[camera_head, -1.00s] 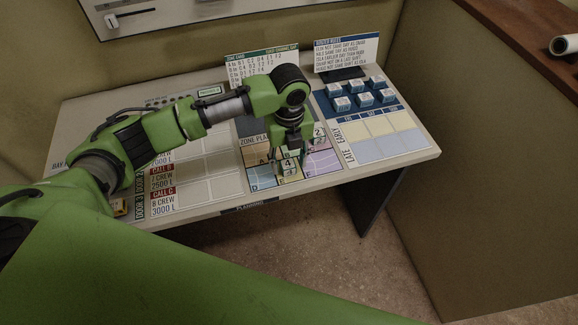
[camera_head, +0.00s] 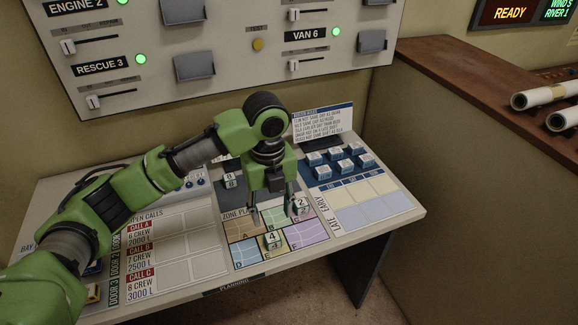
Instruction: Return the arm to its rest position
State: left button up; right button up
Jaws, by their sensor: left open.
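My left arm reaches in from the left over the console desk (camera_head: 190,275). My left gripper (camera_head: 271,216) points down, open and empty, above the zone plan (camera_head: 243,252). A white block marked 4 (camera_head: 272,240) stands on the plan in front of the gripper. A white block marked 2 (camera_head: 300,205) stands on the plan just right of the gripper's right finger; I cannot tell whether they touch. Another block (camera_head: 229,181) stands behind, left of the gripper. My right gripper does not show.
Several blue-and-white blocks (camera_head: 338,160) stand at the desk's back right, before a rules card (camera_head: 322,124). A panel with sliders (camera_head: 190,40) rises behind the desk. A brown ledge with paper rolls (camera_head: 541,96) is at the right. The day grid (camera_head: 365,203) is clear.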

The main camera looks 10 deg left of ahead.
pick_arm(q)
jog(key=s+d+f+n+t+h, duration=0.2)
jog(key=s+d+f+n+h, duration=0.2)
jog(key=s+d+f+n, duration=0.6)
jog(key=s+a+f+n+t+y, duration=0.1)
jog(key=s+a+f+n+y, duration=0.15)
jog(key=s+a+n, duration=0.55)
jog(key=s+a+f+n+y, duration=0.1)
jog(key=s+a+f+n, duration=0.3)
jog(key=s+a+n, duration=0.35)
notch_tip(320, 180, down, 28)
jog(key=s+n, duration=0.1)
jog(key=n, duration=0.1)
jog(key=s+a+f+g+b, duration=0.1)
jog(key=s+a+f+g, duration=0.1)
jog(key=s+f, duration=1.2)
jog(key=shift+s+a+f+m, duration=0.3)
jog(key=shift+s+a, duration=0.25)
jog(key=shift+s, duration=0.7)
